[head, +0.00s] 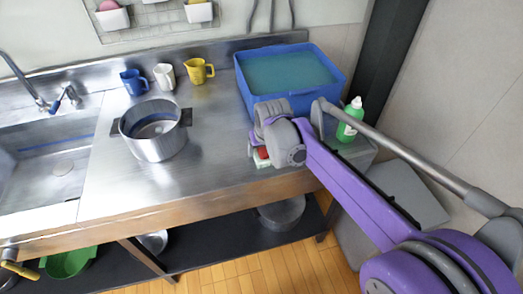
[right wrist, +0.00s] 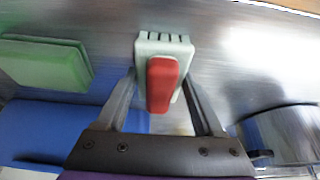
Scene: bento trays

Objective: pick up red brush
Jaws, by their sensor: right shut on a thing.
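The red brush (right wrist: 163,84) has a red handle on a pale block. In the right wrist view it sits between the two fingers of my right gripper (right wrist: 160,105), which is shut on it. In the head view only a small red patch of the brush (head: 263,153) shows under my right gripper (head: 259,148), near the front edge of the steel counter. My wrist hides most of the brush there. I cannot tell whether the brush still touches the counter. My left gripper is not in view.
A blue tub (head: 290,72) of water stands behind my right gripper. A green bottle (head: 350,119) is to its right. A steel pot (head: 154,130) and several cups stand left. A green sponge-like block (right wrist: 45,62) lies near the brush. The counter (head: 215,130) between pot and gripper is clear.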

